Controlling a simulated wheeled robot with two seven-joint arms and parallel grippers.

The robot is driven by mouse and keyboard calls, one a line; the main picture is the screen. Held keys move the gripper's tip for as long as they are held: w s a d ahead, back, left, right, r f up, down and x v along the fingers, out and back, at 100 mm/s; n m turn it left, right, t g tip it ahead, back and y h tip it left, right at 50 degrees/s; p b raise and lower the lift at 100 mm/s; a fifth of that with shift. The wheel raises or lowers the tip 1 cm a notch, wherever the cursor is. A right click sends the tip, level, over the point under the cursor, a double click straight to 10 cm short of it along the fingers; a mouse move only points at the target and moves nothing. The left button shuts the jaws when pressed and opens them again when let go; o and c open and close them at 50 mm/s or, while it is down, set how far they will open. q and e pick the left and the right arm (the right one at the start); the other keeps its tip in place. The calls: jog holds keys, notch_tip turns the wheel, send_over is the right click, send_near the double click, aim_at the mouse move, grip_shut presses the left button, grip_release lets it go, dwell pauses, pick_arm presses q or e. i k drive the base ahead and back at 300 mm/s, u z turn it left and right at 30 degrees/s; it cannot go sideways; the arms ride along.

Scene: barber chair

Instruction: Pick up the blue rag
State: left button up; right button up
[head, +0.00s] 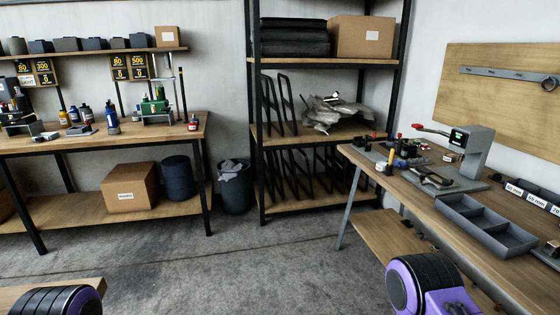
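I see no cloth that is clearly blue. A crumpled grey cloth (335,113) lies on the middle level of the tall shelf. Another pale grey-blue crumpled cloth or liner (232,168) sits in the top of a dark bin on the floor; I cannot tell which. Both are well away from my arms. Only purple and black parts of my arms show at the bottom left and bottom right edges. Neither gripper is in view.
A workbench (185,134) with bottles and tools stands at the left. A bench (400,195) with a grey tray (485,225) and tools runs along the right. The dark bin (236,195) stands beside the tall shelf (325,61). The grey floor (230,265) between is clear.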

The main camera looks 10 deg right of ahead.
aim_at(398, 163)
jog(key=i, duration=3.85)
jog(key=z, duration=1.75)
